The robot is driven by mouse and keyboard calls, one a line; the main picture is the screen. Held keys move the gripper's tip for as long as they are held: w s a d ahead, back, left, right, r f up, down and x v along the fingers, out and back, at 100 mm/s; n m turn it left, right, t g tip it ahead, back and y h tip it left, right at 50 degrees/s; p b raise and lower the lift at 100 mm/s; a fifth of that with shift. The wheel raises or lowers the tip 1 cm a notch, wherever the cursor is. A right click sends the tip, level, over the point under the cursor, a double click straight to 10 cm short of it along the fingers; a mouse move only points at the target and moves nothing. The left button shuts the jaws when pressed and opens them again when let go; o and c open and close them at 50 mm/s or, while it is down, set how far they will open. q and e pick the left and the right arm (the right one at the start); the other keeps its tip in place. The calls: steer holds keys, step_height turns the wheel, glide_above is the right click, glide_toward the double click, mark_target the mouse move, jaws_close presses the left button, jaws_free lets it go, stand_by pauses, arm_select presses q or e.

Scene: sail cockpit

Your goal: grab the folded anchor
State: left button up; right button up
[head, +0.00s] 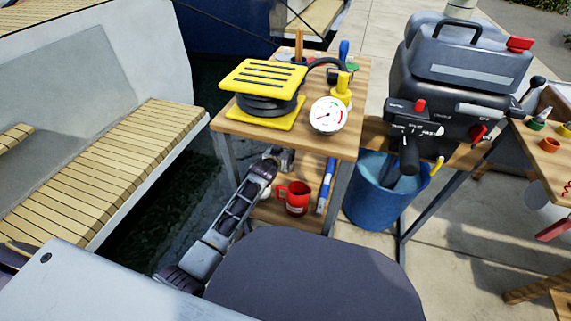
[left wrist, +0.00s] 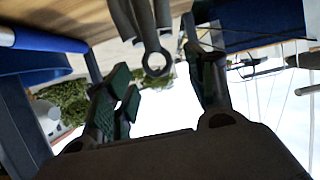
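The folded anchor (left wrist: 146,20) is grey metal with narrow folded arms and a round ring at one end. In the left wrist view its ring hangs between the fingers of my left gripper (left wrist: 158,68), which are apart with green pads. I see no finger closed on it. In the head view my left arm reaches to the left side of the wooden cart's lower shelf (head: 268,213). My left gripper (head: 272,163) is there, partly hidden under the upper shelf. The anchor is hard to make out in that view. My right gripper is not in view.
A red mug (head: 297,198) and a blue tube (head: 326,186) stand right of my left arm on the lower shelf. Above are a yellow pump (head: 263,88) and a gauge (head: 328,115). A blue bucket (head: 372,205) stands to the right, a boat bench (head: 110,160) to the left.

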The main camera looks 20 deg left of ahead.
arm_select(q)
jaws_close()
steer(key=shift+w+r, duration=0.1)
stand_by(0.4)
steer(key=shift+r, duration=0.2)
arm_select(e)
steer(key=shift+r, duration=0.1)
arm_select(q)
steer(key=shift+r+p, duration=0.7)
steer(key=shift+r, duration=0.45)
step_height(320, 180, up, 7)
steer(key=p, duration=0.3)
steer(key=shift+r, duration=0.15)
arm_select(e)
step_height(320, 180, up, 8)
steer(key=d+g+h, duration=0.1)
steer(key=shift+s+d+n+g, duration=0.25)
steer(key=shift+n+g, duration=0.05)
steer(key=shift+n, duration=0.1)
